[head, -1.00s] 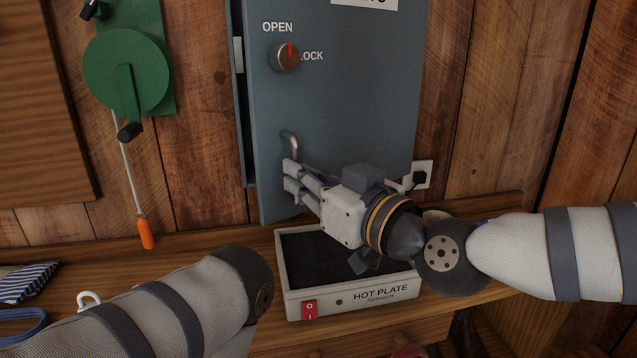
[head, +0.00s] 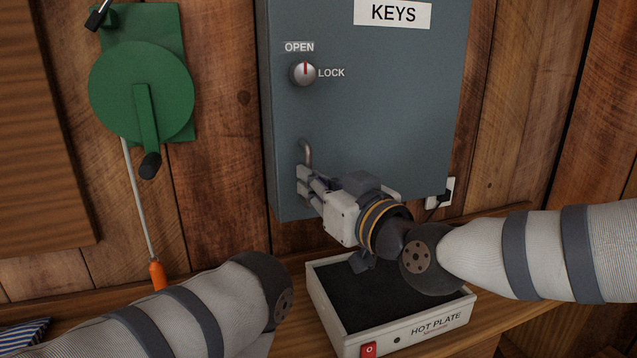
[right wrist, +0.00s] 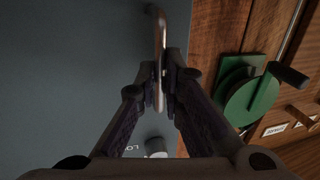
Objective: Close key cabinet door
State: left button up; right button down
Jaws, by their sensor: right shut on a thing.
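The grey-blue key cabinet door (head: 370,120), labelled KEYS, appears flush with its cabinet; no gap shows at its left edge. Its metal handle (head: 307,151) is at the lower left of the door. My right gripper (head: 303,183) is shut on the lower part of the handle. In the right wrist view the handle (right wrist: 160,38) runs between the fingertips of the right gripper (right wrist: 165,88). A knob (head: 303,74) above the handle sits between the words OPEN and LOCK, its red mark pointing up. My left arm is at the lower left, its gripper out of view.
A hot plate (head: 318,291) with a red switch stands on the wooden shelf (head: 520,315) below the cabinet. A green crank reel (head: 120,90) hangs on the plank wall to the left, with an orange-handled cord (head: 158,275) below. A wall plug (head: 442,192) is at the right.

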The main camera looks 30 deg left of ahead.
jog(key=shift+s+a+r, duration=0.15)
jog(key=shift+s+a, duration=0.4)
pick_arm(q)
jog(key=shift+a, duration=0.45)
pick_arm(e)
jog(key=shift+w+a, duration=0.1)
jog(key=shift+a, duration=0.05)
pick_arm(q)
jog(key=shift+r, duration=0.1)
pick_arm(e)
jog(key=c, duration=1.8)
grip_release()
jog(key=shift+a, duration=0.15)
jog(key=shift+o, duration=0.5)
jog(key=shift+a, duration=0.35)
pick_arm(q)
jog(key=shift+a, duration=0.3)
pick_arm(e)
jog(key=shift+w+d, duration=0.1)
jog(key=shift+w+d, duration=0.1)
jog(key=shift+d, duration=0.05)
